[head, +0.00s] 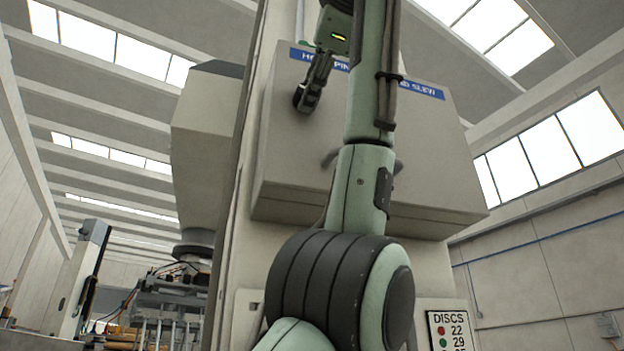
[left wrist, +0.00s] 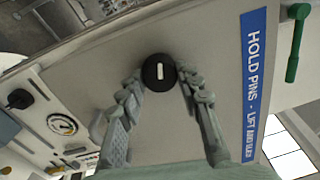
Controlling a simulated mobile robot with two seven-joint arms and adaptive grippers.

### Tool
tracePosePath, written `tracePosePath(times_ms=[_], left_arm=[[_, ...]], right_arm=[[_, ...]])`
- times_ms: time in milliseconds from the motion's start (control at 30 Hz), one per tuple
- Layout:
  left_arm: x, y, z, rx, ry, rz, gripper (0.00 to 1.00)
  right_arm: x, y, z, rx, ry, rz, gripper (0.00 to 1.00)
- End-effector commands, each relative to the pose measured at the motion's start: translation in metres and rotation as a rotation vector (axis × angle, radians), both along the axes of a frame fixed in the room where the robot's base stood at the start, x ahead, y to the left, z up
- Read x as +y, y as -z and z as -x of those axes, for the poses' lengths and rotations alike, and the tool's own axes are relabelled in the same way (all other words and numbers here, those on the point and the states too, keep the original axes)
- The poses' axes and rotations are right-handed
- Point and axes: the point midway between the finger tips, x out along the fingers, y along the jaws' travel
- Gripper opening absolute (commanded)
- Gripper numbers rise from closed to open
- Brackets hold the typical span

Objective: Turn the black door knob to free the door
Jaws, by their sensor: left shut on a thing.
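The black door knob (left wrist: 158,72) is round with a pale bar mark on its face. In the left wrist view the bar runs nearly up and down the picture. My left gripper (left wrist: 160,80) has its two fingers on either side of the knob and is shut on it. In the head view the left gripper (head: 307,92) reaches down to the knob (head: 298,97) at the upper left of the grey door (head: 290,150). The door looks closed and carries a blue HOLD PINS label (left wrist: 254,85), partly hidden by my arm in the head view. My right gripper is not in view.
A dark curved handle (head: 330,158) on the door is mostly behind my arm. A DISCS sign (head: 452,332) is at lower right. The left wrist view also shows a green lever (left wrist: 296,45), another black knob (left wrist: 20,98) and a round dial (left wrist: 62,124).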

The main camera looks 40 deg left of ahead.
Motion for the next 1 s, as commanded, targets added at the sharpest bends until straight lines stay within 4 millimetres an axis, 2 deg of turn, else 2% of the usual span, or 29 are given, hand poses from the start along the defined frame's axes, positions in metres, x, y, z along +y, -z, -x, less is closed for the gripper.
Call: tracePosePath(times_ms=[433,1000], left_arm=[[-0.0001,-0.0002,-0.0005,-0.226,0.000,0.165,0.05],[0.0000,0.0001,-0.0002,-0.279,-0.001,0.204,0.05]], right_arm=[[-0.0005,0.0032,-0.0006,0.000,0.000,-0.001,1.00],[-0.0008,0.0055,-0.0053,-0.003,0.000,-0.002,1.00]])
